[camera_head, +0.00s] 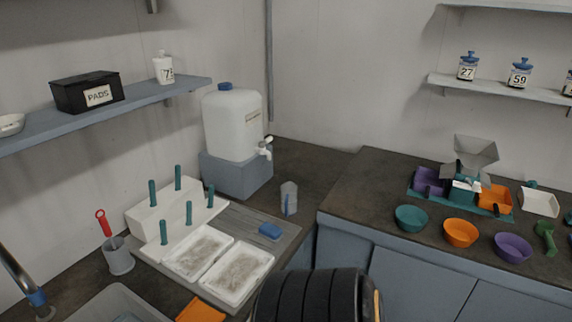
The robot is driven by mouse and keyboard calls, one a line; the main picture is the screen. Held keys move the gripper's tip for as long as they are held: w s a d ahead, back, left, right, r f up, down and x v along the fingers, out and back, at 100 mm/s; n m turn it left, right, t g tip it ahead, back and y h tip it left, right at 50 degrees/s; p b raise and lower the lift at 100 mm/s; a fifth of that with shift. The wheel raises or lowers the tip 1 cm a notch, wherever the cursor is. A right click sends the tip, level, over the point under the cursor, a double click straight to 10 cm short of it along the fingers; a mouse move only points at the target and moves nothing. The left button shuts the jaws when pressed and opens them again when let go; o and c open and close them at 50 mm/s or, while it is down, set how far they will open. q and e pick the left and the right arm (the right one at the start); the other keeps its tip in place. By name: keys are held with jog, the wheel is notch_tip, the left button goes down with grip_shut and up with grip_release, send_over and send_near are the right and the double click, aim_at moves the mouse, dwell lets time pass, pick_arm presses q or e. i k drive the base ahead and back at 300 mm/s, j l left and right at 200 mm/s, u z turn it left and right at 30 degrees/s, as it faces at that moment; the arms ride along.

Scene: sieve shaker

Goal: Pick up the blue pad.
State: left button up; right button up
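The blue pad (270,230) is a small blue block. It lies flat on the right part of the grey ribbed drainboard (283,245), beside the white trays, with nothing on top of it. Neither my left gripper nor my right gripper shows in the head view.
Two white trays (233,289) with brownish contents and a rack (141,218) with teal pegs stand left of the pad. A clear beaker (289,199) and a water tank (232,122) stand behind it. A large black ridged shape at the bottom hides the counter's front.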

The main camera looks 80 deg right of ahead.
aim_at(269, 231)
jog(key=z, duration=2.35)
jog(key=u, duration=0.75)
jog(key=l+u, duration=1.35)
jog(key=k, duration=0.05)
